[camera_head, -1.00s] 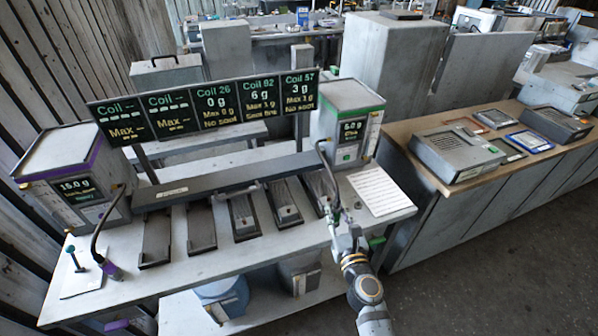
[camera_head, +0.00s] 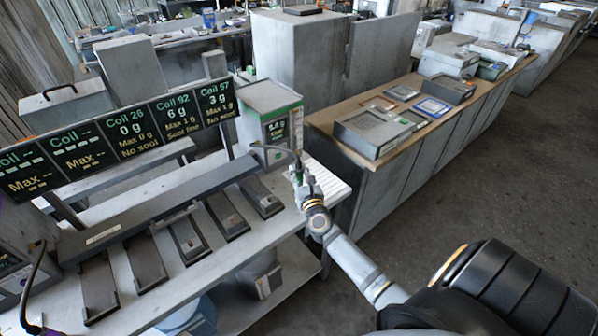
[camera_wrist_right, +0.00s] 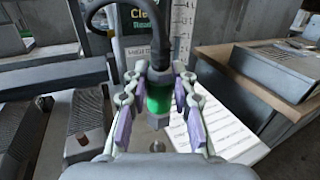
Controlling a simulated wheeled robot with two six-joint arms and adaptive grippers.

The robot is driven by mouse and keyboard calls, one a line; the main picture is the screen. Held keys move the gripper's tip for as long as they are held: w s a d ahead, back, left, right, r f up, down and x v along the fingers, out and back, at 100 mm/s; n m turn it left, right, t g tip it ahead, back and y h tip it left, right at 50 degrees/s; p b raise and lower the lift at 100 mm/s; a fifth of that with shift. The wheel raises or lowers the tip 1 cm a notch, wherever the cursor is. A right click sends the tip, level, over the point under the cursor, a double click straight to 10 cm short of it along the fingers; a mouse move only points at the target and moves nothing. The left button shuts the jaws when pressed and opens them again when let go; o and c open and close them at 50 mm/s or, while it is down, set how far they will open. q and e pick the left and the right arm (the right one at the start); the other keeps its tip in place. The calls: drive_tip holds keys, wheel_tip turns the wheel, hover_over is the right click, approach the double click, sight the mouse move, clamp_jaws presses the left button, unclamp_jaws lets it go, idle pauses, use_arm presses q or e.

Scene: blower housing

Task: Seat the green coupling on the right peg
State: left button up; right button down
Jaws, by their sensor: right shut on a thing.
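My right gripper (camera_head: 299,178) is at the right end of the bench, in front of the green-topped box. In the right wrist view, the gripper (camera_wrist_right: 159,112) is shut on the green coupling (camera_wrist_right: 159,98), a green cylinder on a black hose. The coupling is between the fingers, which have purple pads. A small dark round stub, perhaps the right peg (camera_wrist_right: 157,146), shows on the bench below the coupling in that view, apart from it in the picture. In the head view, the gripper mostly hides the coupling, and I cannot make out the peg.
The green-topped box (camera_head: 270,104) stands behind the gripper, with the black hose (camera_head: 274,148) arching from it. A printed white sheet (camera_wrist_right: 215,128) lies to the right. Dark trays, including one at the right (camera_head: 261,197), line the bench. A wooden-topped counter (camera_head: 325,112) stands farther right.

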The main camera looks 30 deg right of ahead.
sight(300, 183)
drive_tip(key=shift+f+b, duration=2.05)
drive_tip(key=shift+f, duration=0.2)
drive_tip(key=shift+f+b, duration=1.4)
drive_tip(key=c, duration=1)
unclamp_jaws()
drive_tip(key=shift+s+a, duration=0.1)
drive_tip(key=shift+s, duration=0.1)
drive_tip(key=v, duration=1.1)
drive_tip(key=shift+s+a, duration=0.1)
drive_tip(key=shift+s, duration=0.2)
